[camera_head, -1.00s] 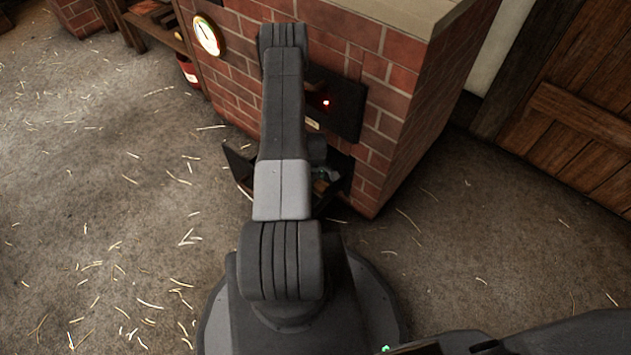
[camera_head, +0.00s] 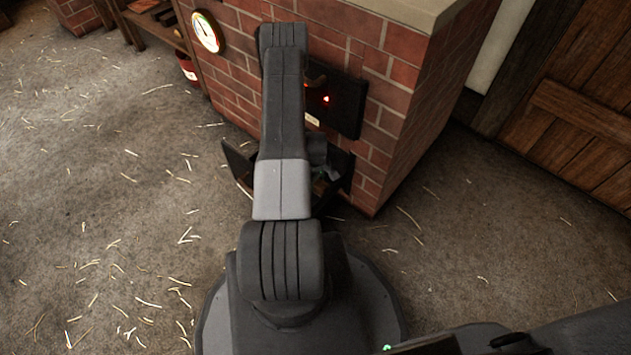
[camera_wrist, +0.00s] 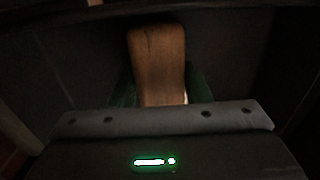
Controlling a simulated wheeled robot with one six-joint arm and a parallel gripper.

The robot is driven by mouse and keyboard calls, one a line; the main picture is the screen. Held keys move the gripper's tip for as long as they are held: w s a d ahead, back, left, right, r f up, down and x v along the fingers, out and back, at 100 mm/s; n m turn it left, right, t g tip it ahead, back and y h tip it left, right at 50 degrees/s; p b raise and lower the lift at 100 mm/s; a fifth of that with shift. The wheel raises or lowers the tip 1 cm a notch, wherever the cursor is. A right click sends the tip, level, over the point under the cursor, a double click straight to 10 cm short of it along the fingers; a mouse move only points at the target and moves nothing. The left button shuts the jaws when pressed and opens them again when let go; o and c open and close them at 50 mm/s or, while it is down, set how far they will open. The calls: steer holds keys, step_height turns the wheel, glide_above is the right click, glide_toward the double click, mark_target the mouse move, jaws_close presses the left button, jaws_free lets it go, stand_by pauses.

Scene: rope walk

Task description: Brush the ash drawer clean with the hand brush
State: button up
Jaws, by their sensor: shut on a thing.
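The ash drawer (camera_head: 236,163) is a dark open box pulled out at the foot of the brick furnace. My arm covers most of it in the head view. In the wrist view, dark drawer walls (camera_wrist: 285,75) surround my gripper (camera_wrist: 160,88). The gripper is shut on the hand brush (camera_wrist: 158,50), whose brown wooden part stands between the green finger pads. The brush's bristles are hidden, and any contact with the drawer floor cannot be told. The drawer floor is too dark to show ash.
The brick furnace (camera_head: 410,125) stands right behind the drawer, with a dark, glowing firebox door (camera_head: 346,103) above it and a round gauge (camera_head: 206,32) at left. A wooden door (camera_head: 580,110) is at right. The straw-strewn floor (camera_head: 100,200) is open at left.

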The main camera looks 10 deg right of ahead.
steer(key=shift+f, duration=0.3)
